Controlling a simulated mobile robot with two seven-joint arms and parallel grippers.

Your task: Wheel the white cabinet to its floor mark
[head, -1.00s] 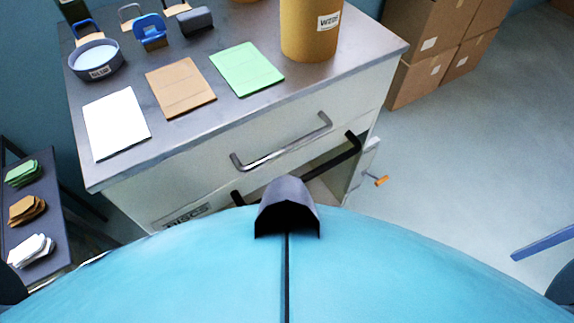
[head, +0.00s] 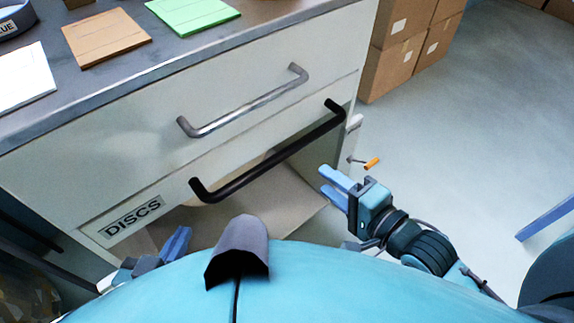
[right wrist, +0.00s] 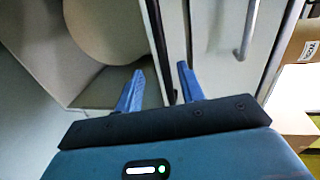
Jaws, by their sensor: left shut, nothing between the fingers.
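The white cabinet (head: 130,140) fills the left and middle of the head view. A silver handle (head: 240,105) is on its upper drawer. A black bar handle (head: 270,162) crosses its front lower down, above an open compartment. My right gripper (head: 329,182) is open, just right of the compartment, below the bar's right end. In the right wrist view its fingers (right wrist: 158,90) stand apart, with the dark bar (right wrist: 160,50) running toward the gap; I see no grip. My left gripper (head: 178,243) is shut and empty, low before the cabinet, partly hidden by my body. No floor mark shows.
An orange-tipped lever (head: 371,163) sticks out at the cabinet's right side. Cardboard boxes (head: 405,65) stand behind to the right. Open grey floor (head: 460,150) lies right of the cabinet.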

